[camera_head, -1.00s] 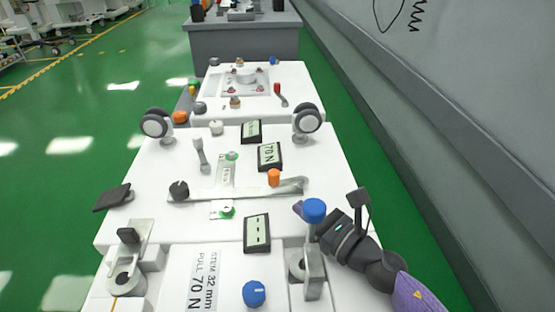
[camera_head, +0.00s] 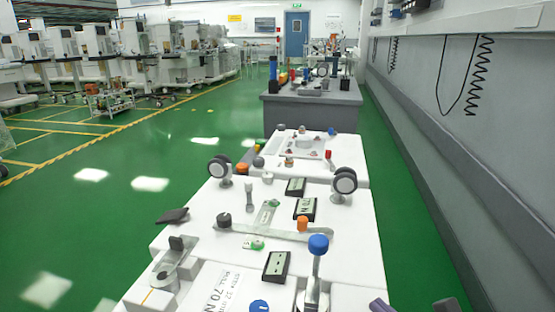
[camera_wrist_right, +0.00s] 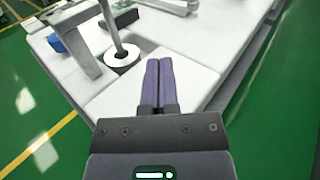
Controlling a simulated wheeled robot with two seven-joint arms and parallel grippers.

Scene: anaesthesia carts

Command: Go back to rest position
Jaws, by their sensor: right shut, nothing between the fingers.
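My right gripper (camera_wrist_right: 158,64) is shut and empty, its two purple fingers pressed together over the white cart top in the right wrist view. In the head view only a purple bit of the right gripper (camera_head: 379,305) shows at the bottom edge, right of the blue-topped lever (camera_head: 318,244). The gripper is apart from the lever. In the wrist view a metal post with a white ring (camera_wrist_right: 120,54) stands left of the fingers. My left gripper is not in view.
The white cart (camera_head: 352,260) carries dials, small displays, a metal bar and caster wheels (camera_head: 344,183). A grey table (camera_head: 312,110) stands behind it. A grey wall (camera_head: 430,160) runs along the right. Green floor (camera_head: 120,220) is open on the left.

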